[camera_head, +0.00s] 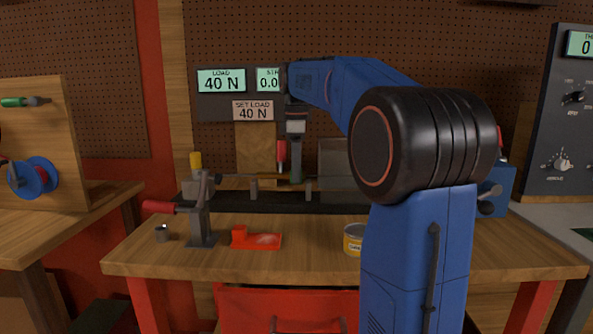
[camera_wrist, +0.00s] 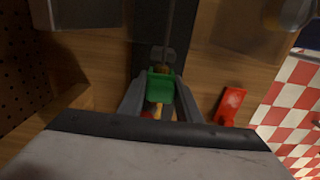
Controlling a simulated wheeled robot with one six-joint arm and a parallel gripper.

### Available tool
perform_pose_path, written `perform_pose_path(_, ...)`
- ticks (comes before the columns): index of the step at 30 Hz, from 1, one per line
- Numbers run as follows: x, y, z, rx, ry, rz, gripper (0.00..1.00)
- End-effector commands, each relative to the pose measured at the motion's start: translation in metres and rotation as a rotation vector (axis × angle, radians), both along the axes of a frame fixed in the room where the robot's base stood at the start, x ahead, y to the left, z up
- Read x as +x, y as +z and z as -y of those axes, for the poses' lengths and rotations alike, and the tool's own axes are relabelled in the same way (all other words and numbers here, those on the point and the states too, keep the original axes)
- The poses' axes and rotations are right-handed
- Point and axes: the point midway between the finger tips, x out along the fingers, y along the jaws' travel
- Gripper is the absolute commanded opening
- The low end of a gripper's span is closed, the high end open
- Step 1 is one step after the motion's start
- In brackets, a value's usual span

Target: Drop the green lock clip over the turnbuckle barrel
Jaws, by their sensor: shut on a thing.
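My gripper (camera_wrist: 161,100) is shut on the green lock clip (camera_wrist: 161,86), which sits between the two fingertips in the wrist view. In the head view my gripper (camera_head: 296,177) points down at the rod line on the bench, and the clip is mostly hidden by the fingers. The turnbuckle barrel (camera_head: 270,183) is a brass-coloured piece in that line, right at the fingertips. In the wrist view, brass shows just beyond and below the clip. I cannot tell whether the clip touches the barrel or is just above it.
A grey clamp stand (camera_head: 202,225) with a red handle stands left on the bench. A red tray (camera_head: 257,241) and a yellow tin (camera_head: 353,240) lie near the front. A load display (camera_head: 221,81) reads 40 N. A red-handled tool (camera_head: 281,152) is close behind my gripper.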

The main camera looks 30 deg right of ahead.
Motion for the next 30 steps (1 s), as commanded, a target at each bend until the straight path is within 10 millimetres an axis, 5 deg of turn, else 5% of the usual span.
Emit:
perform_pose_path(4, 0.000, -0.001, 0.000, 0.000, 0.000, -0.002, 0.06)
perform_pose_path(5, 0.000, -0.001, 0.000, 0.000, 0.000, -0.002, 0.38)
perform_pose_path(7, 0.000, -0.001, 0.000, 0.000, 0.000, -0.002, 0.53)
perform_pose_path(20, 0.001, 0.009, 0.000, 0.000, 0.000, 0.002, 0.53)
perform_pose_path(30, 0.002, 0.068, 0.000, 0.000, 0.000, 0.002, 0.53)
